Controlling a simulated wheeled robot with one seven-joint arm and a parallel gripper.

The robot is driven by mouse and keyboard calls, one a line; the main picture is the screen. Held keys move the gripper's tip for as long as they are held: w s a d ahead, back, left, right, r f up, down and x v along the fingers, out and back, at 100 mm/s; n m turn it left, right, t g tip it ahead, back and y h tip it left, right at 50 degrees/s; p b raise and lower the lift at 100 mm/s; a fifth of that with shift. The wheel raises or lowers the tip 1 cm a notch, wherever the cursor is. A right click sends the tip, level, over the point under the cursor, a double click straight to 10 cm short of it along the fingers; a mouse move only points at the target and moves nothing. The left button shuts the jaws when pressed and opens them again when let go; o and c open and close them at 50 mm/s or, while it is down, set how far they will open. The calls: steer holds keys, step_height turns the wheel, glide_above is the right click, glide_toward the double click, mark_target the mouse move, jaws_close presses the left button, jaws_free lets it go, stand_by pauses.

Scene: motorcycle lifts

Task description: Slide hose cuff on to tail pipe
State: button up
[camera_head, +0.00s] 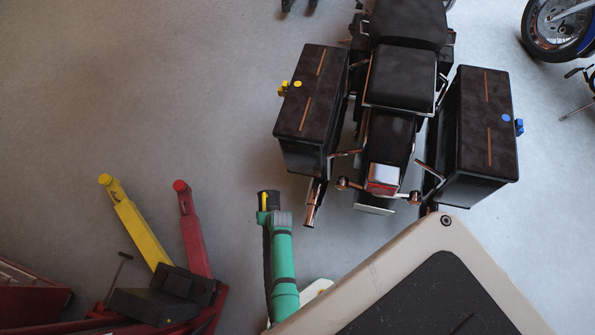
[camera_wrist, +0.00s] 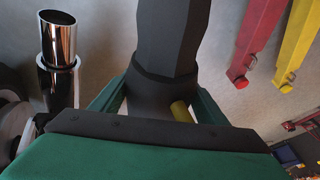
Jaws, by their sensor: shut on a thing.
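The chrome tail pipe (camera_head: 313,205) sticks out below the left pannier of the motorcycle. In the wrist view the tail pipe (camera_wrist: 58,45) stands at the left, its open end up. My green gripper (camera_head: 271,216) is shut on the black hose cuff (camera_head: 268,195), which has a yellow part on it. In the wrist view the cuff (camera_wrist: 150,98) sits between the fingers of my gripper (camera_wrist: 160,103), with the yellow part at its right. The cuff is apart from the tail pipe, to its left in the head view. The cuff's mouth is not clearly visible.
The motorcycle (camera_head: 402,75) has two dark panniers, left (camera_head: 310,105) and right (camera_head: 473,135). A yellow lift arm (camera_head: 135,222) and a red one (camera_head: 193,230) stand at lower left. Floor at upper left is clear.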

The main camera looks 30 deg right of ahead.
mark_target(308, 226)
steer(key=s+a+f+m+g+h, duration=0.1)
steer(key=s+f+m, duration=0.1)
steer(key=s+f, duration=0.8)
steer(key=s+a+f+m+g+h, duration=0.15)
steer(key=s+f, duration=0.35)
steer(key=s, duration=0.9)
steer(key=shift+t, duration=0.45)
steer(key=shift+w+d+f, duration=0.1)
steer(key=shift+w+d, duration=2)
steer(key=shift+d, duration=0.45)
steer(key=shift+w+d+f, duration=0.1)
steer(key=shift+w+d, duration=2)
steer(key=shift+d, duration=0.4)
steer(key=shift+w+d, duration=2.1)
steer(key=shift+d, duration=0.45)
steer(key=shift+d, duration=0.1)
steer(key=o, duration=1.5)
steer(key=shift+s+r, duration=0.1)
steer(key=shift+r, duration=0.05)
